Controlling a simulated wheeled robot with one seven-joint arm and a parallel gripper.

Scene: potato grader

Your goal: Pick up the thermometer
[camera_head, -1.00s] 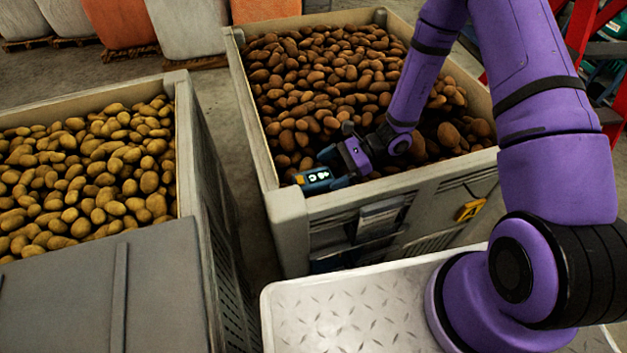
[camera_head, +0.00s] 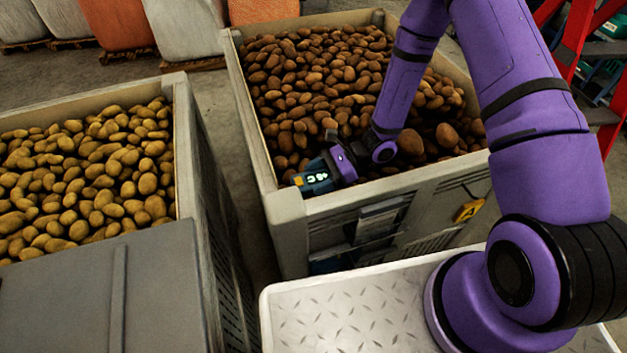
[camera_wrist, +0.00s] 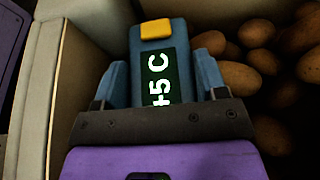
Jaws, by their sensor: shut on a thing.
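The thermometer (camera_head: 314,180) is a small blue device with a dark display and a yellow button. It is at the near left corner of the middle crate (camera_head: 290,212), close to the rim. In the wrist view the thermometer (camera_wrist: 158,70) shows "+5 C" on its display. My gripper (camera_head: 328,172) is shut on it, with one blue finger on each side in the wrist view (camera_wrist: 160,85). The thermometer's lower end is hidden by my gripper. I cannot tell whether it still touches the crate or the potatoes.
Brown potatoes (camera_head: 310,85) fill the middle crate. Another crate (camera_head: 182,100) of yellower potatoes (camera_head: 85,170) stands at left, with a narrow floor gap between. A yellow tag (camera_head: 469,210) is on the middle crate's front. A red ladder (camera_head: 575,50) stands at right.

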